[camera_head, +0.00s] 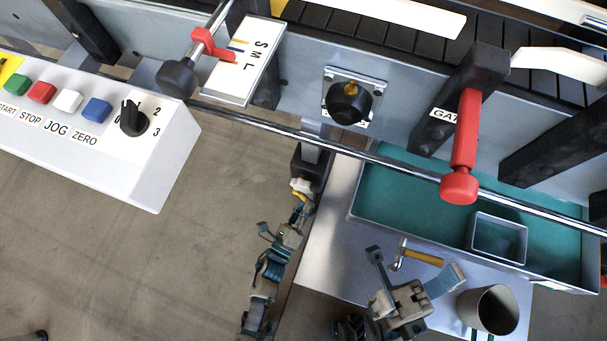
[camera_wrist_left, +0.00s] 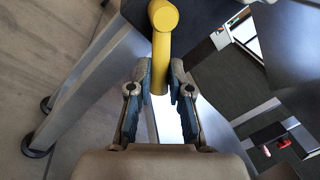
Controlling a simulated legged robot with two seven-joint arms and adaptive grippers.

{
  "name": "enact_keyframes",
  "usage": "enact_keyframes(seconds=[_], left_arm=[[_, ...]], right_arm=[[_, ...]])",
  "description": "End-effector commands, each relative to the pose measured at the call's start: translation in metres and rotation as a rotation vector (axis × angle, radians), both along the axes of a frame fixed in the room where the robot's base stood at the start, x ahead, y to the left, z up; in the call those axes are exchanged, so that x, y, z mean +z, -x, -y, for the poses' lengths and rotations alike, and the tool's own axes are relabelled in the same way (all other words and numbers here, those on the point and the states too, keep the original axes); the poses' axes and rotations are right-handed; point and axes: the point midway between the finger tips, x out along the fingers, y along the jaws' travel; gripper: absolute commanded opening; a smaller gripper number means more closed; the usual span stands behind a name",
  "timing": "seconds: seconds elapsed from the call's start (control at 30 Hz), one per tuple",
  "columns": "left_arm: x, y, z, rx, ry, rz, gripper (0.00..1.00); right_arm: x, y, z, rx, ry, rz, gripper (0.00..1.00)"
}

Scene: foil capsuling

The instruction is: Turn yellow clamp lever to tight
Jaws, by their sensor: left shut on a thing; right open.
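The yellow clamp lever (camera_wrist_left: 162,45) stands large in the left wrist view, its lower end between the two fingertips. In the head view only a small yellow part of the lever (camera_head: 302,196) shows, below a dark bracket (camera_head: 307,168) under the rail. My left gripper (camera_head: 292,218) is shut on the lever; its fingers (camera_wrist_left: 160,90) sit on both sides of it in the wrist view. My right gripper (camera_head: 415,278) is open and empty over the grey shelf. Any tight marking near the lever is not visible.
A yellow-handled crank (camera_head: 421,256) lies beside my right gripper, with a grey cup (camera_head: 489,310) to its right. A teal-lined tray (camera_head: 375,190) holds a small bin (camera_head: 497,238). A red gate handle (camera_head: 465,145) and a steel rail (camera_head: 380,157) lie above. A button panel (camera_head: 150,175) is at left.

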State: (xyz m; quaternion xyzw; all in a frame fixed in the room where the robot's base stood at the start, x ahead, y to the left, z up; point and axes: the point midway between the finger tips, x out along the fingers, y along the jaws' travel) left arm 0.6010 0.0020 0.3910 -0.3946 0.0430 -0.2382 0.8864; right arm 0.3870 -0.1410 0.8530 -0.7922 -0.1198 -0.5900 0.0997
Motion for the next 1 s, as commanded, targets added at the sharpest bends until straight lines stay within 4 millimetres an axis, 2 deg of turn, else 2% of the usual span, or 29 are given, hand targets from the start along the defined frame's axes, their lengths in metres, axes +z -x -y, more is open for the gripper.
enact_keyframes(seconds=[0.4,0.43,0.5,0.53,0.87,1.0], left_arm=[[-0.002,0.000,-0.002,0.004,0.008,-0.007,0.00],[-0.002,0.000,-0.002,0.004,0.008,-0.007,0.24],[-0.002,0.000,-0.002,0.004,0.008,-0.007,0.41],[-0.001,0.000,-0.002,0.004,0.008,-0.007,0.44],[-0.001,0.002,-0.002,0.003,0.007,-0.005,0.44],[-0.004,0.018,-0.010,0.002,0.007,-0.006,0.44]], right_arm=[[-0.001,0.000,0.000,0.000,0.000,-0.004,0.85],[-0.001,0.000,0.000,0.000,0.000,-0.004,0.85],[-0.001,-0.001,0.000,0.000,0.000,-0.004,0.85],[-0.001,-0.001,0.000,0.000,0.000,-0.004,0.85],[0.000,0.002,-0.001,0.000,0.005,-0.001,0.85],[0.000,0.003,0.000,0.000,0.003,0.000,0.85]])
